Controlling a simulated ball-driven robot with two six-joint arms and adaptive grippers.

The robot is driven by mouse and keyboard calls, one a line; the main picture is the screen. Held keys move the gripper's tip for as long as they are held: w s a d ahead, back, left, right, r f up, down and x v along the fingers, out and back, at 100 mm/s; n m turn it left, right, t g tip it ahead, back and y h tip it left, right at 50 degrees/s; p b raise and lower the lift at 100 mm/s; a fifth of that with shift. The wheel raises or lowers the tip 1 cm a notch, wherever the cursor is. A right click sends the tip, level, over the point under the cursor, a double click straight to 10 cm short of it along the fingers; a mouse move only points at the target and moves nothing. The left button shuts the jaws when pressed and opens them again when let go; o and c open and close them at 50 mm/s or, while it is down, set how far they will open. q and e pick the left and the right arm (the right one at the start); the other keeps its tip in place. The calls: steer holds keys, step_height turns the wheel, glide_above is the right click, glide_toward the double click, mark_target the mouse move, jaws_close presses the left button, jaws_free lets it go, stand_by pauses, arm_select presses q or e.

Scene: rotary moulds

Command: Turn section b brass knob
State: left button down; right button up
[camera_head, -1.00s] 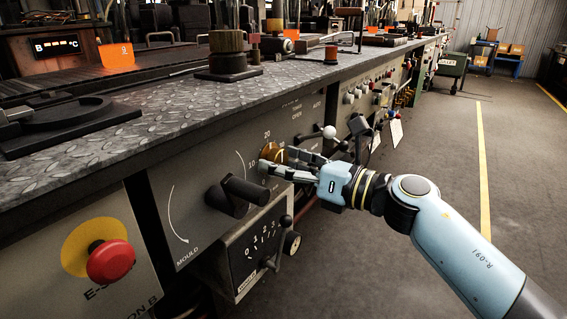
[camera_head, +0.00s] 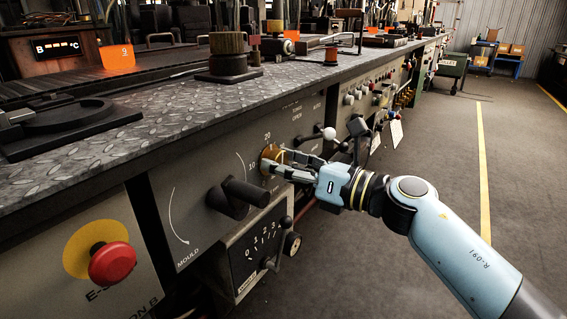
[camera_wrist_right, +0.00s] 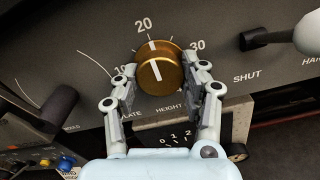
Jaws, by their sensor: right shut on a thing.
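The brass knob (camera_head: 268,157) is on the grey front panel of section B, below the mark 20. In the right wrist view the knob (camera_wrist_right: 158,75) shows a white pointer line that leans slightly left of upright, toward the mark 20. My right gripper (camera_head: 277,163) reaches it from the right. In the right wrist view the right gripper's fingers (camera_wrist_right: 168,92) lie on both sides of the knob and are shut on it. In the head view the fingers hide part of the knob. My left gripper is in neither view.
A black handle (camera_head: 238,196) sticks out left of the knob. A numbered dial box (camera_head: 255,246) is below. A red emergency stop button (camera_head: 112,263) is at lower left. A white-balled lever (camera_head: 329,133) is to the right. The floor at right is clear.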

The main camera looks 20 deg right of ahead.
steer(key=shift+r+m+p, duration=0.2)
steer(key=shift+m+p, duration=0.6)
steer(key=shift+p, duration=0.05)
steer(key=m+p, duration=0.2)
steer(key=shift+m, duration=0.3)
steer(key=shift+m+p, duration=0.4)
steer(key=shift+p, duration=0.2)
steer(key=m+p, duration=0.4)
steer(key=m, duration=0.1)
steer(key=shift+m, duration=0.3)
steer(key=shift+m+p, duration=1.05)
steer(key=shift+m, duration=0.15)
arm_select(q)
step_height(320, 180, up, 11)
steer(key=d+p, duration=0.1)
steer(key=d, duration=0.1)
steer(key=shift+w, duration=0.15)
arm_select(e)
steer(key=shift+f+m, duration=0.15)
steer(key=shift+m, duration=0.95)
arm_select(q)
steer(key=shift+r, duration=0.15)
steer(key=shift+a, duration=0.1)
